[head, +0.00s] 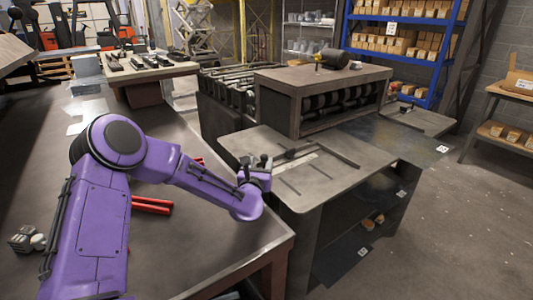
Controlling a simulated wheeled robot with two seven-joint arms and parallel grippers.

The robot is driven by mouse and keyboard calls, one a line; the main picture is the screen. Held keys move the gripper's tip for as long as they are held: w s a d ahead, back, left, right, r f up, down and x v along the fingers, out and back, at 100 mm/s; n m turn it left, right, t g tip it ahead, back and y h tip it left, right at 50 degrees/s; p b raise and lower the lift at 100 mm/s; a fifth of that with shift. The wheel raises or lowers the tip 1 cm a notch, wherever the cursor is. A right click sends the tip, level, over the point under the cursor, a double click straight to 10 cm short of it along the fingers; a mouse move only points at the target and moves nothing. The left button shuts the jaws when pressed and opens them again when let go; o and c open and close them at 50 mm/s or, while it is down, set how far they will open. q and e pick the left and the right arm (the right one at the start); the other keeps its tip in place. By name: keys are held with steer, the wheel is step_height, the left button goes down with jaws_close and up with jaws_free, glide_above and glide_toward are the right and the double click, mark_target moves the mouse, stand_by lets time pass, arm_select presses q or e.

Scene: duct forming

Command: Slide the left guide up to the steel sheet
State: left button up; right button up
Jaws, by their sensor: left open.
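My left gripper (258,162) is open at the near left edge of the forming machine's flat grey feed table (262,143). A thin dark bar that looks like the left guide (294,153) lies on this table, just right of my fingers. I cannot tell whether the fingers touch it. A pale marked strip (297,166) lies beside the bar. A second dark bar (335,154) lies further right. The steel sheet does not stand out clearly from the grey table top. My right gripper is out of view.
The machine's roller housing (320,80) stands behind the feed table. Red bars (151,205) lie on the dark workbench (195,250) beneath my left arm. A blue shelf (431,65) with boxes stands at the back right. The floor at right is clear.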

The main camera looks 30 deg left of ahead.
mark_target(265, 155)
arm_select(q)
steer(key=x, duration=0.3)
steer(key=p+x, duration=0.1)
steer(key=x, duration=0.3)
steer(key=shift+d+f, duration=0.2)
steer(key=shift+f, duration=0.05)
steer(key=shift+a+r, duration=0.1)
steer(key=shift+a, duration=0.05)
steer(key=shift+w, duration=0.1)
